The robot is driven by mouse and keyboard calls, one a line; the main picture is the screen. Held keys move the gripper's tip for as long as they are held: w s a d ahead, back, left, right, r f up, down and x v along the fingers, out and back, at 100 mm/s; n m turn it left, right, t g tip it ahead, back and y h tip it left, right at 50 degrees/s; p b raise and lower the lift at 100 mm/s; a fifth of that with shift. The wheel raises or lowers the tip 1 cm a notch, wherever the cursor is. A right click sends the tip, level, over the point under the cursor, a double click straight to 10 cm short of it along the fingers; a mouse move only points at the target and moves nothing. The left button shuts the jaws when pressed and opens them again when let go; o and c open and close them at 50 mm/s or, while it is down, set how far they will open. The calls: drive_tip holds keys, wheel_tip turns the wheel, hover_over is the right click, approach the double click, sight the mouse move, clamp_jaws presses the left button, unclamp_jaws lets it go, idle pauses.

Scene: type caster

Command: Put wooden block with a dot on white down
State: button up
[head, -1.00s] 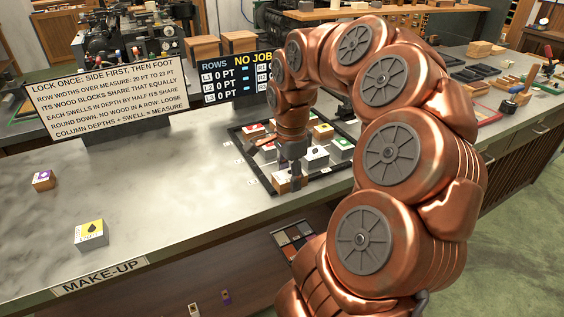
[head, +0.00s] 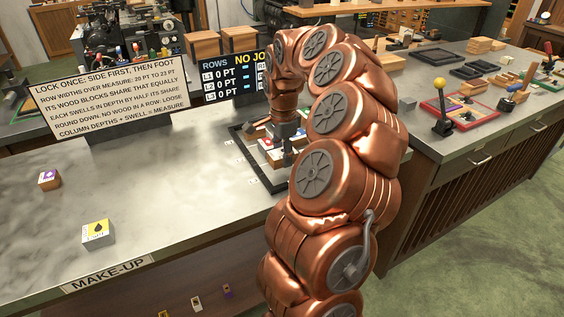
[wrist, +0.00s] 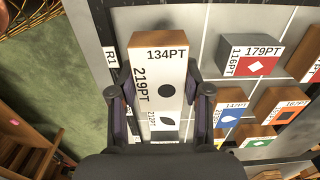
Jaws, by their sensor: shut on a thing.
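My gripper (wrist: 160,92) is shut on the wooden block with a dot on white (wrist: 155,65), its fingers on the block's left and right sides. The block shows wooden sides and a white face marked 134PT and 219PT with a black dot. It is over the dark-edged frame (wrist: 88,45), beside the R1 label; I cannot tell whether it touches the bed. A white block with a black leaf shape (wrist: 160,121) lies just below it in the wrist view, partly hidden by my gripper. In the head view my gripper (head: 280,155) is low over the frame, partly hidden by my arm.
In the wrist view, a red diamond block (wrist: 249,66), a blue drop block (wrist: 230,118) and others stand to the right. In the head view, a purple-marked block (head: 49,178) and a yellow drop block (head: 97,234) lie on the counter. A rules sign (head: 115,100) stands behind.

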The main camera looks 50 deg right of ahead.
drive_tip(key=shift+w+d, duration=0.1)
drive_tip(key=shift+w, duration=0.1)
wheel_tip(320, 180, down, 2)
drive_tip(key=shift+s+f+p, duration=0.1)
drive_tip(key=shift+f+p, duration=0.15)
drive_tip(key=shift+p, duration=0.35)
drive_tip(key=shift+f, duration=0.5)
drive_tip(key=shift+f, duration=0.2)
drive_tip(key=o, duration=1.2)
drive_tip(key=shift+c, duration=0.2)
drive_tip(key=shift+r, duration=0.15)
